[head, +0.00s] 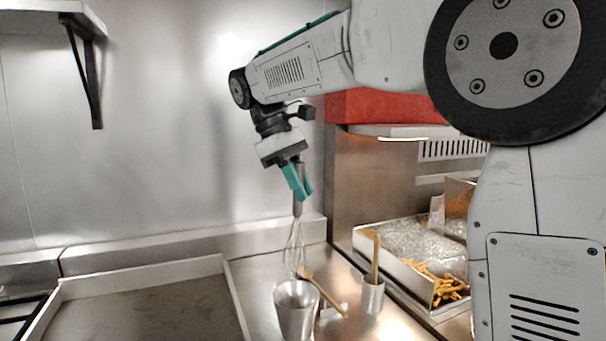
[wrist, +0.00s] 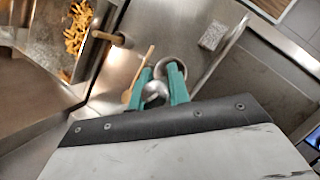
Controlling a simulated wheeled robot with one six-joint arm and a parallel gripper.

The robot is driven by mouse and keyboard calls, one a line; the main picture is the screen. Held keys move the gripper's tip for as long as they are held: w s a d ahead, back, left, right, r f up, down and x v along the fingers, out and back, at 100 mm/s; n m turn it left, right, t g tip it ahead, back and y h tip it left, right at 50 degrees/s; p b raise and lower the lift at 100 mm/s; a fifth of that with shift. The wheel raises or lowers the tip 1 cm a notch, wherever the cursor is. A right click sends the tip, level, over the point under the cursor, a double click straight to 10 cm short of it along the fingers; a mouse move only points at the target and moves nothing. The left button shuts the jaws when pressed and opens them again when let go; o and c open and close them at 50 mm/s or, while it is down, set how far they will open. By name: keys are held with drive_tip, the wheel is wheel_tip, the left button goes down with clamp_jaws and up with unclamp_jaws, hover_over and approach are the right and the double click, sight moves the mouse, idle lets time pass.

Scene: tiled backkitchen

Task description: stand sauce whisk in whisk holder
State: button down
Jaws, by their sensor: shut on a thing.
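My gripper (head: 301,196) points down and is shut on the handle of the sauce whisk (head: 294,248). The whisk hangs nearly upright, its wire loops downward. An open metal cup (head: 296,318), seemingly the whisk holder, stands on the steel counter just below the loops. In the head view the loop ends come close to the cup's far rim; I see no wires inside it. In the wrist view my gripper (wrist: 159,82) has the whisk (wrist: 155,93) between its teal fingers. The cup (wrist: 184,74) shows partly behind the right finger.
A wooden spoon (head: 323,292) lies beside the cup. A smaller metal cup (head: 373,297) with a wooden-handled tool stands to the right, near a tray of fries (head: 447,286). A large shallow tray (head: 236,305) is on the left. A wall shelf (head: 50,6) is upper left.

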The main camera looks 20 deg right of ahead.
sight(297, 233)
drive_tip(key=shift+f, duration=5.9)
drive_tip(key=c, duration=1.3)
unclamp_jaws()
drive_tip(key=shift+o, duration=0.2)
drive_tip(key=v, duration=0.7)
drive_tip(key=shift+a+r, duration=0.1)
drive_tip(key=shift+r, duration=0.25)
